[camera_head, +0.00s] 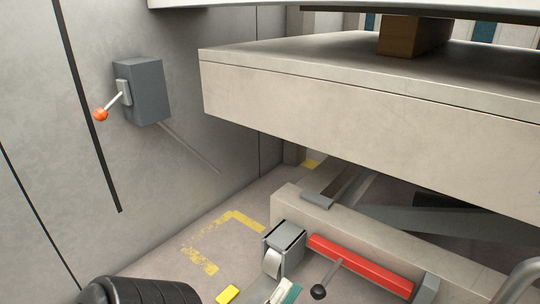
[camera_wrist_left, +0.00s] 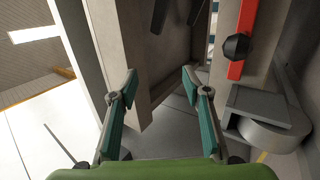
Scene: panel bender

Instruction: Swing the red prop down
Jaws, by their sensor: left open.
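The red prop (camera_head: 365,266) is a long red bar lying along the front of a low pale beam, between a grey bracket and a grey end block. A short rod with a black ball knob (camera_head: 318,292) sticks out from it. In the left wrist view the red bar (camera_wrist_left: 246,22) and its knob (camera_wrist_left: 237,47) are at the upper right. My left gripper (camera_wrist_left: 160,82) is open with teal pads and nothing between its fingers. The knob is to the right of the fingers, apart from them. In the head view only a teal fingertip (camera_head: 289,293) shows, left of the knob.
A thick pale slab (camera_head: 370,105) overhangs the prop. The low beam (camera_head: 350,222) runs behind it, and the grey bracket (camera_head: 284,246) stands at its left end. A grey box (camera_head: 143,92) with an orange-knobbed lever is on the left wall. Open floor with yellow markings (camera_head: 245,218) lies left.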

